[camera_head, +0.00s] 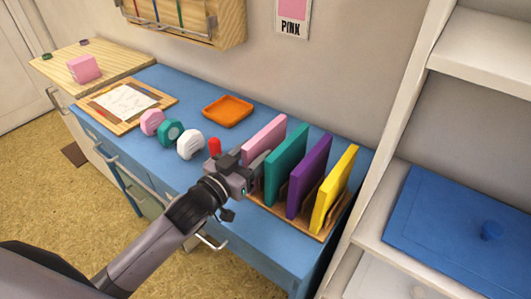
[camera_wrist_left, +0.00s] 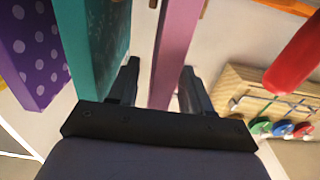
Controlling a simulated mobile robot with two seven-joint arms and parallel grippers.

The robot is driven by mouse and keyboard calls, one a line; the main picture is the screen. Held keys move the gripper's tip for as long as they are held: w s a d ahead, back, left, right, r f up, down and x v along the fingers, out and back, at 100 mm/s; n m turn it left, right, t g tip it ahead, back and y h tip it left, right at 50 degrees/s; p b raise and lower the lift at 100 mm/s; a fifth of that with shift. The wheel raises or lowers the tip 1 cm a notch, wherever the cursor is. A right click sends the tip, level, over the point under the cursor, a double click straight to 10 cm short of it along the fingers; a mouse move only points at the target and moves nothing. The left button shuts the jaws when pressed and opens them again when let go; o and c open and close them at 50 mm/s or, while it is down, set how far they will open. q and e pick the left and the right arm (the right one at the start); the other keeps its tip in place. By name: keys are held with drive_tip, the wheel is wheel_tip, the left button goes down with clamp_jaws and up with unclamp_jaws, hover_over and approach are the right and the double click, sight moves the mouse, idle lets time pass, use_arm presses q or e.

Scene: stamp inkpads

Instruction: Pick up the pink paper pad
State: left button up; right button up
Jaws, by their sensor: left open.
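The pink paper pad (camera_head: 267,136) stands upright at the left end of a wooden rack (camera_head: 333,223) on the blue counter. My left gripper (camera_head: 250,163) is at its near edge and hides its lower front part. In the left wrist view the open fingers (camera_wrist_left: 159,68) lie on either side of the pink pad (camera_wrist_left: 176,48), with gaps; it does not look clamped. One finger is between the pink pad and the teal pad (camera_head: 287,163), which also shows in the wrist view (camera_wrist_left: 103,40). My right gripper is not in view.
A purple pad (camera_head: 309,174) and a yellow pad (camera_head: 335,188) stand further right. A red object (camera_head: 214,146) is close left of my gripper. White, teal and pink round items and an orange tray (camera_head: 228,110) sit left. A wall sign (camera_head: 293,20) reads PINK.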

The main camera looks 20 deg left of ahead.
use_arm(q)
drive_tip(key=shift+x, duration=1.25)
drive_tip(key=shift+c, duration=0.3)
clamp_jaws()
drive_tip(key=shift+r, duration=0.15)
